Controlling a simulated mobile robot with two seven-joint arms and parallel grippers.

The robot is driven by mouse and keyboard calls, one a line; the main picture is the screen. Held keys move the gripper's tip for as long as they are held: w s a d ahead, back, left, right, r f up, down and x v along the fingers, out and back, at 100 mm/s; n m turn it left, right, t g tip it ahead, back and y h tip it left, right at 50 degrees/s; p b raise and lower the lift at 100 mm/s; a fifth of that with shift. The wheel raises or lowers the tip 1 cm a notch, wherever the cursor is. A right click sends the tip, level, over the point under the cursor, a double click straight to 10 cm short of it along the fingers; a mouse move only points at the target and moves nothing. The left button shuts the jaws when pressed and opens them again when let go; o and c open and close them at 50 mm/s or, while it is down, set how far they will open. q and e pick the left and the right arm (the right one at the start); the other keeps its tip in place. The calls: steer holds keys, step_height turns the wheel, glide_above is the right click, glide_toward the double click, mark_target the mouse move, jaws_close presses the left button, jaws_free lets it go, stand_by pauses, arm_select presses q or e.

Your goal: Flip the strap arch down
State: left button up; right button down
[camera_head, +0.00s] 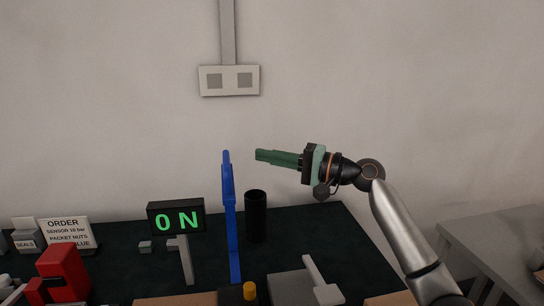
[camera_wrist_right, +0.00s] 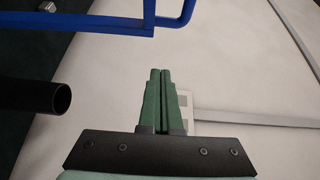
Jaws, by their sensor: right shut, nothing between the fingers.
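The strap arch (camera_head: 229,195) looks like a tall, thin blue frame standing upright at the middle of the dark bench, seen nearly edge-on. In the right wrist view its blue bars (camera_wrist_right: 118,25) cross the top of the picture. My right gripper (camera_head: 257,155) has green fingers that are shut and empty. It points left, near the upper part of the arch and to its right in the head view. In the right wrist view the fingertips (camera_wrist_right: 160,72) appear just below a blue corner, with a visible gap. My left gripper is not in view.
A black cylinder (camera_head: 256,216) stands right of the arch; its open end also shows in the right wrist view (camera_wrist_right: 60,98). A lit "ON" display (camera_head: 176,218), an order sign (camera_head: 66,234) and a red device (camera_head: 64,274) are left. A grey block (camera_head: 290,288) lies at the front.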

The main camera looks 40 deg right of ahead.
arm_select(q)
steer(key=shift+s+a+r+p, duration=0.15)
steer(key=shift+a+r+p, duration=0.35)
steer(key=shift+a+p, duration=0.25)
arm_select(e)
steer(key=w+a, duration=0.2)
steer(key=a, duration=0.4)
steer(key=shift+w, duration=0.15)
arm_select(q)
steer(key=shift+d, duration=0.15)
arm_select(e)
steer(key=shift+a, duration=0.1)
